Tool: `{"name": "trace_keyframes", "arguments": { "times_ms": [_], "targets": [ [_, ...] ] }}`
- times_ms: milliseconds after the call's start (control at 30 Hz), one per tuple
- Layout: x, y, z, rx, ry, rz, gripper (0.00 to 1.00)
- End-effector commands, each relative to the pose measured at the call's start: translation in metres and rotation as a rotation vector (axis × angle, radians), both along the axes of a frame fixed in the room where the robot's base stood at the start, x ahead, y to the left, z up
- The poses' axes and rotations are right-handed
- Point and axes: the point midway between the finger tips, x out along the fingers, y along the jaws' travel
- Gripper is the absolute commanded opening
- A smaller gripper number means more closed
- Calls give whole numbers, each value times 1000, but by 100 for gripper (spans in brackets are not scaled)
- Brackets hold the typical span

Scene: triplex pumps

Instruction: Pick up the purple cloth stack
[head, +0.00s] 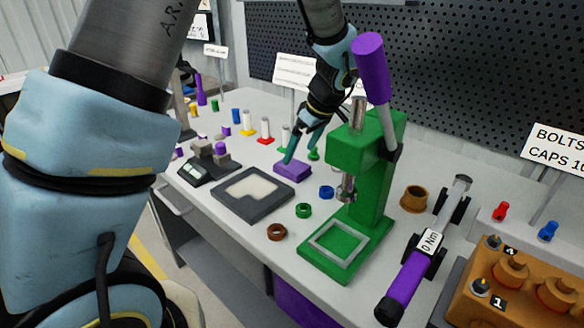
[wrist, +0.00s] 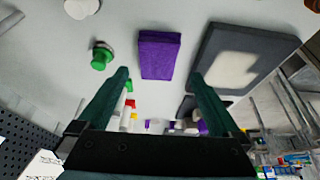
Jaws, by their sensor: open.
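The purple cloth stack (head: 292,171) is a small flat purple block lying on the light bench top in the head view. In the wrist view the purple cloth stack (wrist: 159,55) lies just beyond and between the two fingertips, with a clear gap to each side. My gripper (head: 301,148) is above the stack in the head view, fingers pointing down. In the wrist view my gripper (wrist: 160,76) has its dark green fingers spread wide with nothing between them.
A dark tray with a pale inset (head: 252,193) lies close beside the stack. A green press (head: 350,200) with a purple handle stands to the right. Green (head: 303,210), blue (head: 326,192) and brown rings (head: 277,232) lie nearby. A green knobbed part (wrist: 101,56) is left of the stack.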

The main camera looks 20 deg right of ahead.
Motion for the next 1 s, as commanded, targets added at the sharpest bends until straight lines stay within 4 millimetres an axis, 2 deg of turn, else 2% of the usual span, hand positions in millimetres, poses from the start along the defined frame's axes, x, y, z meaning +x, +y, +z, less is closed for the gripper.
{"name": "trace_keyframes", "arguments": {
  "times_ms": [233,533,1000],
  "targets": [
    [10,5,-15,2,2,2,100],
    [25,11,-48,0,1,0,100],
    [26,11,-52,-1,0,0,100]
  ]
}}
